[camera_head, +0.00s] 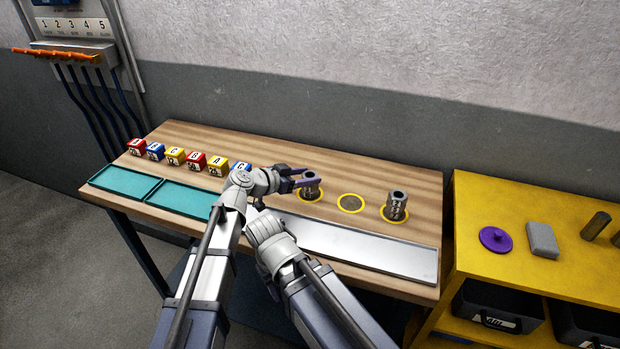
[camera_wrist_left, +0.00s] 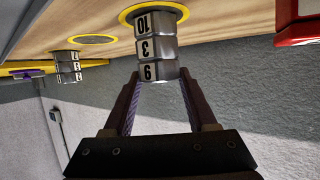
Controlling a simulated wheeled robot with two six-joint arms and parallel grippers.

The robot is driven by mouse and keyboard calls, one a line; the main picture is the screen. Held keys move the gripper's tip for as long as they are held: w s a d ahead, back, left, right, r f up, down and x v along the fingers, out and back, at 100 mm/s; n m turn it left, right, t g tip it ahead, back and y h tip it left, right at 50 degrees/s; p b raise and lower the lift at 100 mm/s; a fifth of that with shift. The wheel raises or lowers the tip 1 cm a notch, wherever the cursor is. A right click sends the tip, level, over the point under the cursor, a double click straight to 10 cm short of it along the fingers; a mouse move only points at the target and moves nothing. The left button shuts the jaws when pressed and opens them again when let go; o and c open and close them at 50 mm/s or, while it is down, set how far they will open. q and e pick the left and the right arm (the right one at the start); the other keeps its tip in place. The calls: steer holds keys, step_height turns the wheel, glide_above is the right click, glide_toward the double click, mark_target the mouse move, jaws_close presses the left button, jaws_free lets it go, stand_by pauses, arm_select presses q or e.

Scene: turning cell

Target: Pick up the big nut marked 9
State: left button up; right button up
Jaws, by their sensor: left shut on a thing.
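The big nut marked 9 (camera_wrist_left: 152,72) is a grey metal nut at the top of a stack, which shows upside down in the left wrist view. Nuts marked 3 (camera_wrist_left: 147,48) and 10 (camera_wrist_left: 146,24) sit under it, on a yellow ring. In the head view this stack (camera_head: 311,191) stands on the wooden table behind the long pale tray. My left gripper (camera_head: 306,179) is at its top, with a finger on each side. In the left wrist view the fingertips (camera_wrist_left: 159,75) are shut on the nut marked 9. My right gripper does not show.
Another nut stack (camera_head: 396,206) stands to the right, past an empty yellow ring (camera_head: 351,203). Lettered blocks (camera_head: 195,161) line the table's left side behind teal trays (camera_head: 125,181). A yellow bench (camera_head: 560,270) holds a purple knobbed disc (camera_head: 495,240) and a grey block (camera_head: 542,239).

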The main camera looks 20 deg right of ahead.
mark_target(306, 177)
arm_select(q)
jaws_close()
steer(key=shift+r, duration=0.1)
step_height(306, 177, up, 10)
steer(key=p, duration=1)
